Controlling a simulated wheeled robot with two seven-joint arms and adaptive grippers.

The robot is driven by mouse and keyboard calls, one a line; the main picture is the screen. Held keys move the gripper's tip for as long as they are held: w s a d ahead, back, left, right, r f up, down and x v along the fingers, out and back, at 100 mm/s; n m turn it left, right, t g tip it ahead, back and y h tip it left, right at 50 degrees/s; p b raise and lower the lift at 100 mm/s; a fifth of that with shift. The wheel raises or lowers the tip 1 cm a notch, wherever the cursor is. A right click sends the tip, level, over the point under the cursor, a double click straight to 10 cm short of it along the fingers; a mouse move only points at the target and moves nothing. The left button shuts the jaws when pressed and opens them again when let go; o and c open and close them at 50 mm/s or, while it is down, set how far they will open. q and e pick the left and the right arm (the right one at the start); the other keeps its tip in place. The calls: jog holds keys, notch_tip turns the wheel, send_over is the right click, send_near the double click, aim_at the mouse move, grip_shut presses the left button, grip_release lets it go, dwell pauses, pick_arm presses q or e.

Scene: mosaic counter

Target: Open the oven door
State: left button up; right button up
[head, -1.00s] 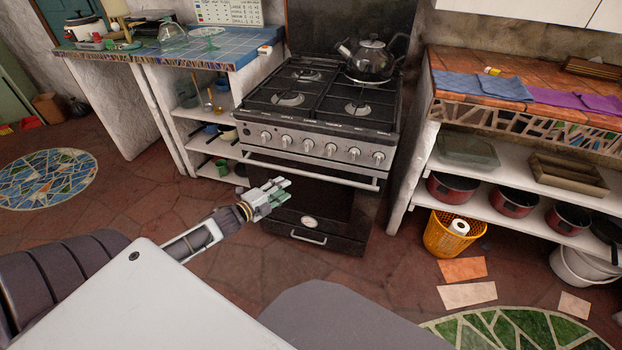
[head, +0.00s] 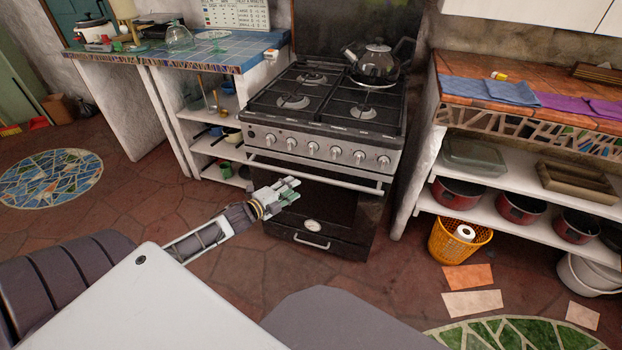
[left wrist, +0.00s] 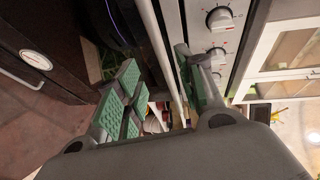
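The stove (head: 320,150) stands against the wall, and its dark oven door (head: 340,203) looks shut. A pale bar handle (head: 335,179) runs across the top of the door. My left gripper (head: 291,189) is in front of the door, close to the left half of the handle. In the left wrist view the handle bar (left wrist: 158,48) passes between the two spread green-padded fingers of the left gripper (left wrist: 160,88). Neither finger visibly presses on the bar, and I cannot tell how deep it sits between them. My right gripper is out of view.
A row of knobs (head: 313,148) sits above the handle; a round dial (head: 312,225) and lower handle (head: 311,241) are below. A kettle (head: 376,63) stands on the hob. Shelves flank the stove, with an orange basket (head: 458,238) at right.

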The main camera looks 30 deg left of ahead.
aim_at(309, 178)
pick_arm(q)
jog(key=shift+b+x, duration=0.65)
jog(key=shift+x, duration=1.6)
jog(key=shift+b+x, duration=0.7)
jog(key=shift+x, duration=1.4)
jog(key=shift+w+f, duration=0.15)
jog(key=shift+w, duration=0.35)
jog(key=shift+b+x, duration=0.35)
jog(key=shift+x, duration=0.4)
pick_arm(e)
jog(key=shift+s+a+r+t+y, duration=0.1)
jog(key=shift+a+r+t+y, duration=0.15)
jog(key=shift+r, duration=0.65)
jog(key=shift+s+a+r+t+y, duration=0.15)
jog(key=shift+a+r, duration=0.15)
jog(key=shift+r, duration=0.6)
pick_arm(q)
jog(key=shift+d, duration=0.1)
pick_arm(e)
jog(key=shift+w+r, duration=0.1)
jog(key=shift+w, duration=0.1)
pick_arm(q)
jog(key=shift+c, duration=0.7)
grip_shut()
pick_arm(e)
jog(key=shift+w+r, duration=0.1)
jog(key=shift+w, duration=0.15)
